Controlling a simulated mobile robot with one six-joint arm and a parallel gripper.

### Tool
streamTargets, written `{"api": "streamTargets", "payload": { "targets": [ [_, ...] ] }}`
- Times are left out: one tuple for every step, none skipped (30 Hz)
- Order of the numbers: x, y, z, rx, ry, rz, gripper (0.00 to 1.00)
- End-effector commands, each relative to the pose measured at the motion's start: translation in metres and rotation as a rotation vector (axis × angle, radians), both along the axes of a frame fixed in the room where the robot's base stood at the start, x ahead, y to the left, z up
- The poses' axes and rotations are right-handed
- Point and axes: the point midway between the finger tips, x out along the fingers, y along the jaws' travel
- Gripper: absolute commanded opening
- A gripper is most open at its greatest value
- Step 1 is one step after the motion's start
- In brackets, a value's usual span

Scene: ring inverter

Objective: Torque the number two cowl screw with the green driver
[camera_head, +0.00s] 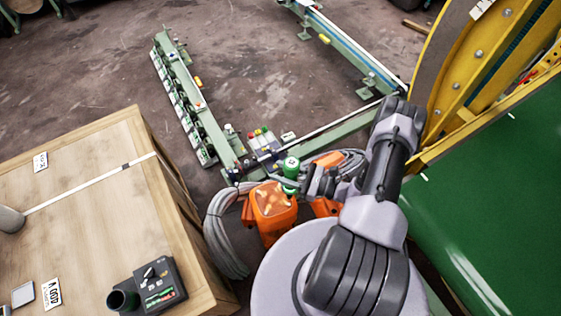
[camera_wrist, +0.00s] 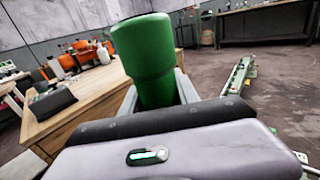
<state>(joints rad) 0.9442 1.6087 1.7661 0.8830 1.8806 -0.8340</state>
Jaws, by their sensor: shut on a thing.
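The green driver (camera_head: 291,168) is upright in my gripper (camera_head: 304,183), near the middle of the head view, with a pale top face. In the wrist view the driver (camera_wrist: 150,58) is a thick green handle standing between the grey fingers (camera_wrist: 156,90). My gripper is shut on it. The lower end of the driver is hidden in both views. A yellow ring-shaped frame (camera_head: 455,75) with several bolts stands at the right of the head view. I cannot make out which screw is number two.
A wooden bench (camera_head: 95,200) fills the left, with a black holder box (camera_head: 158,284) at its front corner. A large green panel (camera_head: 490,200) lies at the right. Green rails (camera_head: 185,95) stand on the floor behind. Orange equipment (camera_head: 272,212) and grey cables (camera_head: 222,235) are close below the gripper.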

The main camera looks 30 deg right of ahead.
Motion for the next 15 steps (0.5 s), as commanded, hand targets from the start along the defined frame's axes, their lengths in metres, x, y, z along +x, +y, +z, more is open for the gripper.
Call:
{"api": "streamTargets", "payload": {
  "targets": [
    [0.0, 0.0, -0.001, 0.001, -0.001, -0.001, 0.0],
    [0.0, 0.0, -0.001, 0.001, -0.001, -0.001, 0.0],
    [0.0, 0.0, -0.001, 0.001, -0.001, -0.001, 0.0],
    [0.001, 0.0, -0.001, 0.001, -0.001, -0.001, 0.0],
    [0.001, 0.0, -0.001, 0.001, -0.001, -0.001, 0.0],
    [0.001, 0.0, -0.001, 0.001, -0.001, -0.002, 0.0],
    [0.001, 0.0, -0.001, 0.001, 0.0, -0.002, 0.0],
    [0.001, 0.0, -0.001, 0.001, 0.0, -0.002, 0.0],
    [0.001, 0.0, -0.002, 0.001, 0.0, -0.002, 0.0],
    [0.001, 0.0, -0.003, 0.001, 0.0, -0.002, 0.0],
    [0.001, 0.0, -0.005, 0.001, 0.0, -0.002, 0.0],
    [0.001, 0.0, -0.007, 0.001, 0.0, -0.002, 0.0],
    [0.001, 0.0, -0.01, 0.001, 0.0, -0.002, 0.0],
    [0.001, 0.0, -0.012, 0.001, 0.0, -0.002, 0.0],
    [0.001, 0.0, -0.015, 0.001, 0.0, -0.002, 0.0]
  ]
}}
